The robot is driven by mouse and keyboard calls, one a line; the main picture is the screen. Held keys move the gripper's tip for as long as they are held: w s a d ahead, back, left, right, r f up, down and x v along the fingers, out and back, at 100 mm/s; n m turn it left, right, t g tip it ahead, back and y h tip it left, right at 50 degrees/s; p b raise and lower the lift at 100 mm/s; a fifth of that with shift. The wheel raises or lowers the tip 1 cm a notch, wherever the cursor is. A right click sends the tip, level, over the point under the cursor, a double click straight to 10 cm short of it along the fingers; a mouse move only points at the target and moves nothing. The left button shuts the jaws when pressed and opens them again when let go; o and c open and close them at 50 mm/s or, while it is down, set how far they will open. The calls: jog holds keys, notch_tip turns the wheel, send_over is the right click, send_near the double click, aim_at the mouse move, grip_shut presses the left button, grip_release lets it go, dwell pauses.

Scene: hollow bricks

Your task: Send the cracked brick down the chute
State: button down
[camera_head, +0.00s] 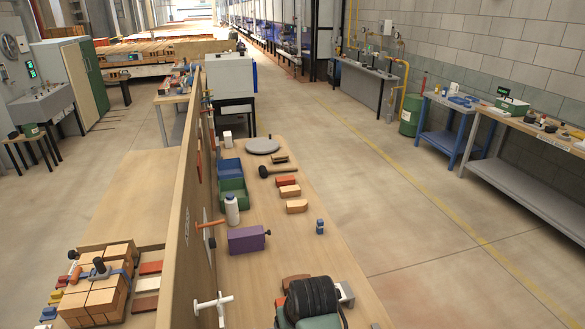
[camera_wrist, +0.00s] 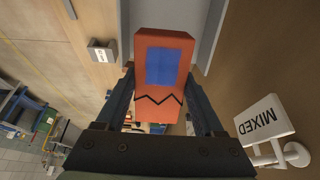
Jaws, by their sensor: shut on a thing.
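My gripper (camera_wrist: 162,85) is shut on an orange-red brick (camera_wrist: 145,82) in the wrist view. The held brick has a blue square on its face and a black zigzag crack line below the square. A grey strip with raised edges (camera_wrist: 201,18), perhaps the chute, shows behind the brick; the brick hides part of it. I cannot tell how far apart they are. In the head view my dark wrist is over the near end of the bench, and the held brick is mostly hidden there.
A white MIXED sign (camera_wrist: 262,122) stands right of the gripper in the wrist view. On the bench (camera_head: 290,245) are a purple box (camera_head: 247,240), a white bottle (camera_head: 232,208), a green bin (camera_head: 232,190) and loose bricks (camera_head: 297,206). A tall wooden panel (camera_head: 185,230) borders the bench's left.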

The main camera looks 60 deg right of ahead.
jog(key=shift+w+a+f, duration=0.15)
jog(key=shift+a+f, duration=0.05)
jog(key=shift+a, duration=0.45)
jog(key=shift+d+f+b, duration=0.2)
jog(key=shift+f+b, duration=0.2)
jog(key=shift+f, duration=0.25)
notch_tip(320, 180, down, 3)
jog(key=b, duration=0.2)
jog(key=shift+a+f+b, duration=0.15)
jog(key=shift+b, duration=0.15)
notch_tip(320, 180, down, 4)
jog(key=b, duration=0.4)
jog(key=shift+f, duration=0.1)
jog(key=shift+c, duration=0.4)
grip_release()
jog(key=shift+o, duration=0.4)
jog(key=shift+f, duration=0.1)
